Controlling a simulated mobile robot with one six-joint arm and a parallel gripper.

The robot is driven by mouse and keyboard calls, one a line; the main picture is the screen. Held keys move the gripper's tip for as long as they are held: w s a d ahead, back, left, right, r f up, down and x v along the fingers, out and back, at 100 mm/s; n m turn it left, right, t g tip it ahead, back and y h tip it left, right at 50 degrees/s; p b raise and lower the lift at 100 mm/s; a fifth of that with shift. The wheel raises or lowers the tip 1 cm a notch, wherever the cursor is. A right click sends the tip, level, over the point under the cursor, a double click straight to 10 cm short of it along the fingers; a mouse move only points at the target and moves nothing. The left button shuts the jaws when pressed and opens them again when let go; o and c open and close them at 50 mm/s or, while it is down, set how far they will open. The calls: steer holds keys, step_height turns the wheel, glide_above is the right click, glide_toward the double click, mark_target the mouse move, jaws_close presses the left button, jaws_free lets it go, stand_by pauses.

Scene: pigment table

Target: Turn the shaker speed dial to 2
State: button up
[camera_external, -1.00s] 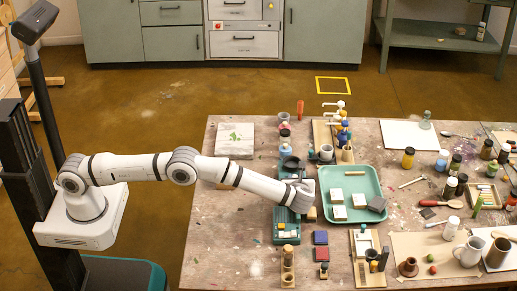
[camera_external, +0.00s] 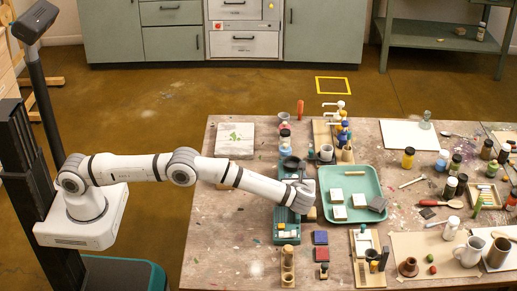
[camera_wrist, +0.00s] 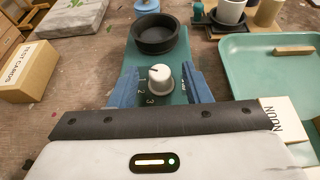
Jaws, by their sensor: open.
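The shaker (camera_wrist: 178,52) is a teal unit with a black round cup (camera_wrist: 158,34) at its far end. Its speed dial (camera_wrist: 160,78) is a white knob on a grey base, with the numbers 1, 2 and 3 printed to its left and near side. A dark mark shows on the knob's upper left; the exact setting is unclear. My gripper (camera_wrist: 162,88) is open, its blue fingers standing on either side of the dial, with a visible gap on both sides. In the external view my gripper (camera_external: 303,197) is over the shaker (camera_external: 287,220) and hides the dial.
A green tray (camera_external: 375,183) with several blocks lies right of my gripper. A test cards box (camera_wrist: 27,72) lies left of the shaker in the wrist view. A white slab (camera_external: 235,141) is at the back left. The table's left front is mostly bare.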

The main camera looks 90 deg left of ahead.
steer(key=v, duration=0.7)
steer(key=shift+d, duration=0.2)
steer(key=shift+r, duration=0.1)
